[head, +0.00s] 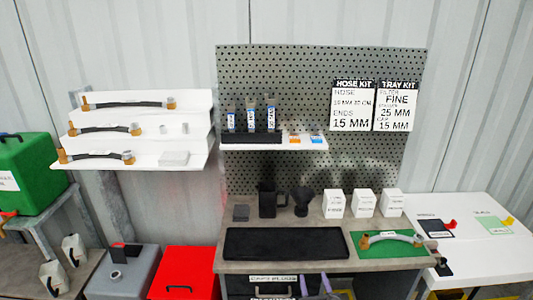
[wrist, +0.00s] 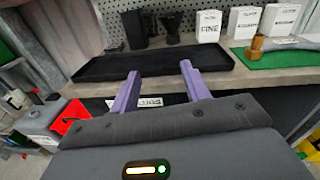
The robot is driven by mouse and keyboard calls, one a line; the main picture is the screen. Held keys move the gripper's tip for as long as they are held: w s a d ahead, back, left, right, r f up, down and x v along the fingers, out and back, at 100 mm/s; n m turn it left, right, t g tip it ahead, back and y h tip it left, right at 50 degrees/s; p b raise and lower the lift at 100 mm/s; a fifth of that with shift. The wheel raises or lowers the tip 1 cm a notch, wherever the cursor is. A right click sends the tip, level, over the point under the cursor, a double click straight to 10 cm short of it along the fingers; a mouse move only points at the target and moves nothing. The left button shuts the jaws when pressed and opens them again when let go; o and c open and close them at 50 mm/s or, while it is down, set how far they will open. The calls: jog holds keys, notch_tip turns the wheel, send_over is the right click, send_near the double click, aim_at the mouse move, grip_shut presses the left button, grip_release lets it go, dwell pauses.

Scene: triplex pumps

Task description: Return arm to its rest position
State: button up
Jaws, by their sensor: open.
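My gripper (wrist: 158,92) shows in the wrist view with its two purple fingers spread apart and nothing between them. In the head view the purple fingers of my gripper (head: 316,288) show at the bottom edge, in front of the workbench drawers. The gripper is in front of and below the bench top, near the black tray (head: 285,243), which is empty. The tray also shows beyond the fingers in the wrist view (wrist: 110,66). The rest of my arm is hidden.
A hose with brass fittings (head: 390,238) lies on a green mat (head: 365,248) at the bench's right. A red box (head: 185,272) stands left of the bench.

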jog(key=s+a+f+n+g+y, duration=0.35)
jog(key=n+g, duration=0.25)
jog(key=n, duration=0.5)
jog(key=s+a+f+n+g+y, duration=0.2)
jog(key=s+a+f+n+g, duration=0.3)
jog(key=n, duration=0.7)
jog(key=s+d+r+n+g+h, duration=0.1)
jog(key=s+d+r+n+h, duration=0.1)
jog(key=r, duration=0.4)
jog(key=s+d+r+n+g+h, duration=0.1)
jog(key=s+d+r+n+h, duration=0.1)
jog(key=d+r+n, duration=0.2)
jog(key=s+d+r+n+g+h, duration=0.2)
jog(key=d+r+n, duration=0.2)
jog(key=r, duration=0.6)
jog(key=shift+s+r+n+h, duration=0.25)
jog(key=shift+n+h, duration=0.1)
jog(key=shift+n, duration=0.25)
jog(key=shift+w, duration=0.2)
